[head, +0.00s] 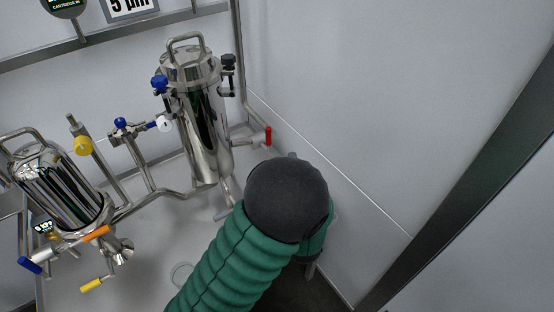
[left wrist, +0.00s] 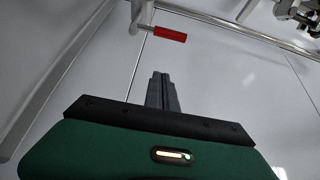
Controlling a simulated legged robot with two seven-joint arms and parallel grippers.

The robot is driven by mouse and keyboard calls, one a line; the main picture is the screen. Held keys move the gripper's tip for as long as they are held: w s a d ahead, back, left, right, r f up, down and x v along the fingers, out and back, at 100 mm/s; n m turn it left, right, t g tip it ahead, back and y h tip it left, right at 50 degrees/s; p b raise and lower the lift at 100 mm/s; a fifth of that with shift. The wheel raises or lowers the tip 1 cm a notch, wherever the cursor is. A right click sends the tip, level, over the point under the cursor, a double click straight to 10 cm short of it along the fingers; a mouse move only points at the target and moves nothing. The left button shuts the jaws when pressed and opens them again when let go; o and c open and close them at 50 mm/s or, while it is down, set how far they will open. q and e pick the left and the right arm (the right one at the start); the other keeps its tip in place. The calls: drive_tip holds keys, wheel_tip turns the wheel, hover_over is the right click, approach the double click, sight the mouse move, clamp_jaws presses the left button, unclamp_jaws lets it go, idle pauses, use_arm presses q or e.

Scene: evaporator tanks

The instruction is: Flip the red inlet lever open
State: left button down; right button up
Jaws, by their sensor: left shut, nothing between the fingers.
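The red inlet lever (head: 268,136) is on a steel pipe to the right of the tall steel tank, close to the back wall. It also shows in the left wrist view (left wrist: 170,34), above the fingers and lying nearly level in the picture. My left gripper (left wrist: 162,76) is shut and empty, its grey fingers pointing toward the lever with a visible gap between. In the head view my green arm and its dark round joint hide most of this gripper. My right gripper is not in view.
The tall steel tank (head: 204,130) with blue and black knobs stands left of the lever. A second tank (head: 62,190) with orange, blue and yellow handles stands further left. The pale wall (head: 350,110) right of the lever is clear. A dark post (head: 460,170) crosses the right side.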

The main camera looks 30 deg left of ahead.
use_arm(q)
drive_tip(key=shift+r, duration=0.25)
drive_tip(key=w+a+b, duration=0.4)
drive_tip(key=a+b, duration=0.1)
drive_tip(key=a, duration=0.3)
drive_tip(key=shift+w, duration=0.3)
drive_tip(key=shift+a, duration=0.1)
drive_tip(key=shift+f, duration=0.1)
